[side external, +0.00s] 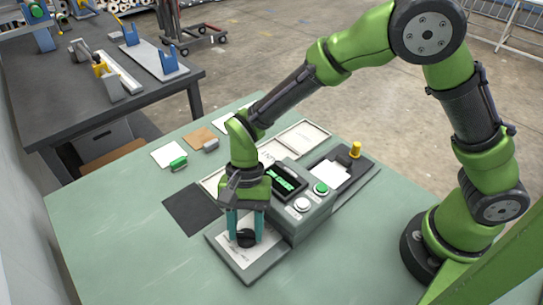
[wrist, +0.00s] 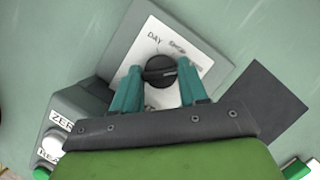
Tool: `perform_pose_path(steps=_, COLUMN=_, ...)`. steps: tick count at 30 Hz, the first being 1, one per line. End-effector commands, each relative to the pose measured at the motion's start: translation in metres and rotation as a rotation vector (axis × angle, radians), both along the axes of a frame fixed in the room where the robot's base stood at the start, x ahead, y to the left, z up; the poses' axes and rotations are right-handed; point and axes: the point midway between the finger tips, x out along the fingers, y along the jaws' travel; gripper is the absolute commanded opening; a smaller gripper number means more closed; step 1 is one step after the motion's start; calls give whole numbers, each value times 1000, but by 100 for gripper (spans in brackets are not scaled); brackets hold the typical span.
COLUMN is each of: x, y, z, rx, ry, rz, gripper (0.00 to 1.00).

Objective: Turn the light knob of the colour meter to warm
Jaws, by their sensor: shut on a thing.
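The light knob (wrist: 160,71) is a round black knob on a white label plate (wrist: 152,42) at the end of the grey colour meter (side external: 302,222). "DAY" is readable on the plate in the wrist view; the other words are blurred or partly covered. My gripper (wrist: 159,67) points down over the plate with one teal finger on each side of the knob, shut on it. The side view also shows the knob (side external: 246,239) between the fingertips. I cannot tell which setting the knob points to. The meter's display (side external: 283,181) shows green characters too small to read.
A white button (side external: 302,204) and a green button (side external: 321,188) sit on the meter. A dark square (side external: 190,208) lies beside it. Behind are a yellow knob (side external: 355,149), paper sheets and a green-handled item (side external: 178,163). The green table's front left is clear.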

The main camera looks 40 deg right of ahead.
Motion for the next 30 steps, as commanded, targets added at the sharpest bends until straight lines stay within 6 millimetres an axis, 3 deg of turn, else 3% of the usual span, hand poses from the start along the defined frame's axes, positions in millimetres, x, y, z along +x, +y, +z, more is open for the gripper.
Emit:
perform_pose_path(steps=1, x=0, y=0, z=1, rx=1, ry=2, rz=-5, gripper=12)
perform_pose_path(steps=2, x=0, y=0, z=1, rx=1, ry=2, rz=-5, gripper=46)
perform_pose_path(steps=6, x=0, y=0, z=1, rx=1, ry=2, rz=-4, gripper=67)
perform_pose_path(steps=15, x=0, y=0, z=1, rx=0, ry=1, rz=-2, gripper=68)
perform_pose_path(steps=19, x=4, y=-3, z=11, rx=2, ry=-2, rz=-1, gripper=68)
perform_pose_path(steps=23, x=11, y=-9, z=33, rx=4, ry=-4, rz=-5, gripper=68)
perform_pose_path(steps=30, x=26, y=-26, z=88, rx=3, ry=-5, rz=-5, gripper=68)
